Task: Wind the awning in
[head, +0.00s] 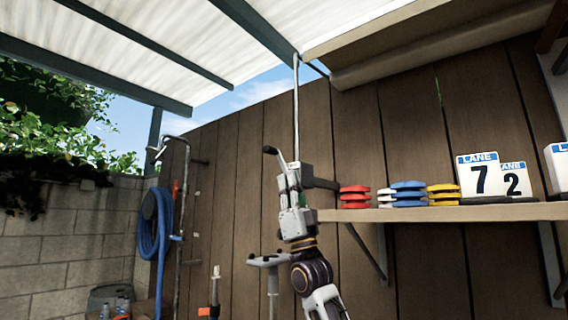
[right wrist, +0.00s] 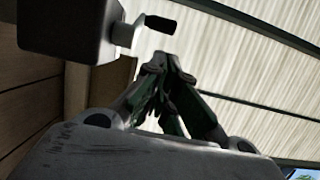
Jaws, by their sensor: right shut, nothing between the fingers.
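The awning's pale striped cloth (head: 190,40) is spread out overhead on dark bars, running from a beige cassette (head: 440,45) high on the fence. A thin rod (head: 296,105) hangs from the cassette's end towards a gear box, which shows as a dark block in the right wrist view (right wrist: 65,28). A small crank with a black grip (right wrist: 160,23) sticks out from that box. The grip also shows in the head view (head: 270,150). My right gripper (head: 289,172) is shut and empty just below the crank; its fingertips (right wrist: 166,62) look apart from the grip. My left gripper is out of view.
A wall shelf (head: 450,212) right of my right gripper holds colored discs (head: 408,192) and lane number signs (head: 480,178). A blue hose (head: 155,235) and a bent pipe (head: 185,200) are at left.

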